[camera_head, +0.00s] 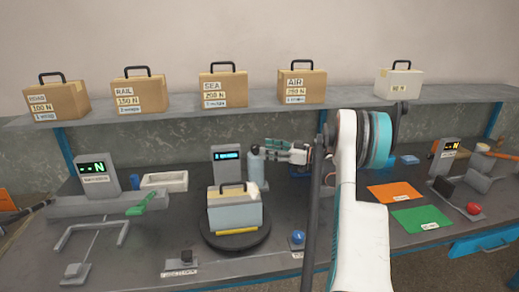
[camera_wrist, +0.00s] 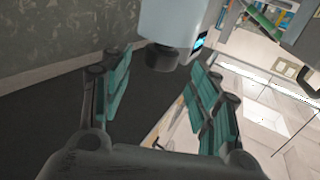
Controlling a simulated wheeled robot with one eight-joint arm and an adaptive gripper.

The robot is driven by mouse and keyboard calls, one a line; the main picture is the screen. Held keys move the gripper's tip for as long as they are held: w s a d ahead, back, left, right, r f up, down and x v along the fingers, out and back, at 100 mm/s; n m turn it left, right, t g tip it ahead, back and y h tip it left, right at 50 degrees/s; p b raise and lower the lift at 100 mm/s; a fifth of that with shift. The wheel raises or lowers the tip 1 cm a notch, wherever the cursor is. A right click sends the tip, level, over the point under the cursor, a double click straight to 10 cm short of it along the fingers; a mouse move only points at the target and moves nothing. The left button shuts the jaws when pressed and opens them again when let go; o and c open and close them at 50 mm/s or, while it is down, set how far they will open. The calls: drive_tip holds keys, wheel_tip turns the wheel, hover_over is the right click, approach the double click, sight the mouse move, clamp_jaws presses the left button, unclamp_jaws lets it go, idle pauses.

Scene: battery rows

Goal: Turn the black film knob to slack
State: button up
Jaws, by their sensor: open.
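A pale blue-grey upright cylinder (camera_head: 256,170) stands behind the turntable in the head view. Its dark knob (camera_head: 255,149) is on top, small in this view. In the wrist view, the black knob (camera_wrist: 161,57) shows clearly at the end of the pale cylinder (camera_wrist: 175,20). My gripper (camera_head: 270,149) is open, just right of the knob at about its height in the head view. In the wrist view, the knob lies between the two teal-padded fingers, near their tips. I cannot tell whether either finger touches it.
A turntable (camera_head: 236,244) carries a wrapped case (camera_head: 235,210) in front of the cylinder. A display post (camera_head: 227,165) stands left of it. A black block (camera_head: 186,257) and a blue button (camera_head: 297,237) sit at the front. Boxes line the shelf (camera_head: 180,111) above.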

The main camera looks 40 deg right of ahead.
drive_tip(key=v, duration=0.6)
drive_tip(key=shift+s+d, duration=0.15)
drive_tip(key=shift+s, duration=0.1)
